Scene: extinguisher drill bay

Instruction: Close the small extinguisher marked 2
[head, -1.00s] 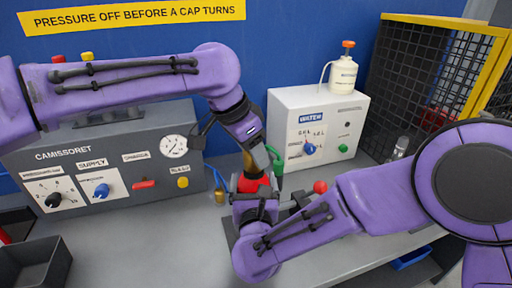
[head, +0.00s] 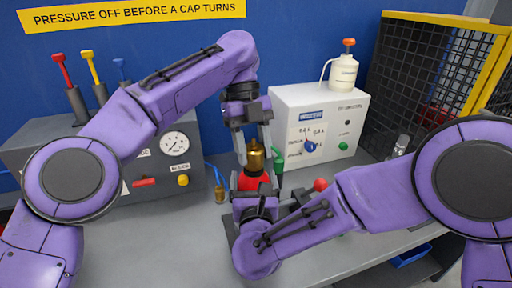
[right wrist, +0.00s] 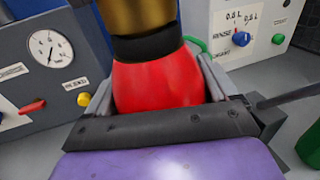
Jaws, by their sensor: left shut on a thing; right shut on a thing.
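The small extinguisher (head: 252,181) has a red body and stands on the bench in the middle of the head view. A brass cap (head: 256,155) sits at its top; a dark collar lies below the brass in the right wrist view. No number 2 shows on it. My left gripper (head: 254,143) points down from above, its fingers either side of the cap's upper part, shut on it. My right gripper (right wrist: 160,88) is shut around the red body (right wrist: 158,80), which is upright between its fingers. My right gripper hides the lower body in the head view.
A grey panel with a gauge (head: 174,144) stands left. A white water unit (head: 318,125) with a bottle (head: 343,73) stands behind right. A green nozzle (head: 278,160) and a red ball knob (head: 320,185) are close to the extinguisher. A mesh cage (head: 420,85) bounds the right.

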